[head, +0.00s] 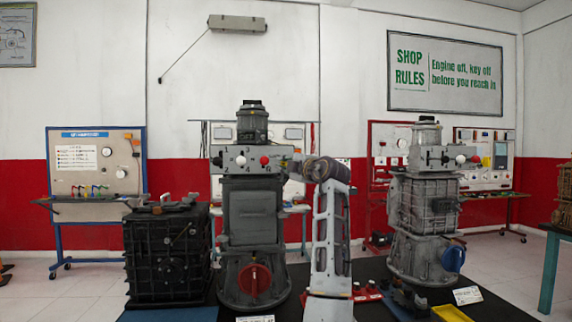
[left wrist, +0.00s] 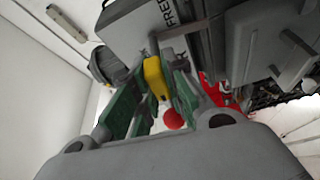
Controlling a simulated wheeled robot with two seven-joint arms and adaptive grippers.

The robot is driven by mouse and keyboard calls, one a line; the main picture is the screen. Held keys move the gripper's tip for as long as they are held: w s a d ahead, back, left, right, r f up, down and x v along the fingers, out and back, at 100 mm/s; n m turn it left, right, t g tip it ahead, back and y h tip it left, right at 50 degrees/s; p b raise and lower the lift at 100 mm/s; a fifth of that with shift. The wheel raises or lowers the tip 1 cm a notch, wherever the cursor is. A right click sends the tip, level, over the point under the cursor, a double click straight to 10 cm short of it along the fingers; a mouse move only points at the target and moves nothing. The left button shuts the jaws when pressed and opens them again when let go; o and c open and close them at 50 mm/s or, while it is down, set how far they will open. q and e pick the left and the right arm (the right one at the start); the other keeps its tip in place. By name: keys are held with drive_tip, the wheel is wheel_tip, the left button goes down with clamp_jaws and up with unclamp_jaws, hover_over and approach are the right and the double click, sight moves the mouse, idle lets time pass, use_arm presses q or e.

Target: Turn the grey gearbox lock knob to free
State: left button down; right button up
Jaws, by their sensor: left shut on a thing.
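The grey gearbox trainer (head: 252,212) stands left of centre in the head view, with a grey control box (head: 232,157) across its top. My left gripper (head: 298,166) is at the right end of this box. In the left wrist view, its green fingers (left wrist: 163,80) are closed around a yellow piece (left wrist: 153,72), which appears to be the lock knob. A red ball (left wrist: 172,119) shows close to its lower end. The word FREE is on the box face (left wrist: 190,18) above the fingers. The gripper hides the knob in the head view. My right gripper is not in view.
A second, similar trainer (head: 425,215) stands to the right. A black engine block (head: 165,255) stands to the left. A red handwheel (head: 254,281) is low on the grey trainer's front. Display boards (head: 96,165) stand along the wall.

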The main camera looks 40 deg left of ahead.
use_arm(q)
drive_tip(key=shift+n, duration=0.5)
drive_tip(key=shift+f+n+p, duration=0.1)
drive_tip(key=shift+n+p, duration=0.2)
drive_tip(key=shift+n, duration=0.1)
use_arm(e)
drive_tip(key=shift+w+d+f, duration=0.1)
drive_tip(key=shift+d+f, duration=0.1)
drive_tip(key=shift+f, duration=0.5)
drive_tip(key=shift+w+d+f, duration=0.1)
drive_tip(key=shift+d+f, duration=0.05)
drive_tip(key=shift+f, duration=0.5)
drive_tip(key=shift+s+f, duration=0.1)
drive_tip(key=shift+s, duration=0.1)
use_arm(q)
drive_tip(key=c, duration=1.4)
unclamp_jaws()
drive_tip(key=shift+c, duration=0.2)
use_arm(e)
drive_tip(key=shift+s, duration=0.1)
use_arm(q)
drive_tip(key=shift+d, duration=0.1)
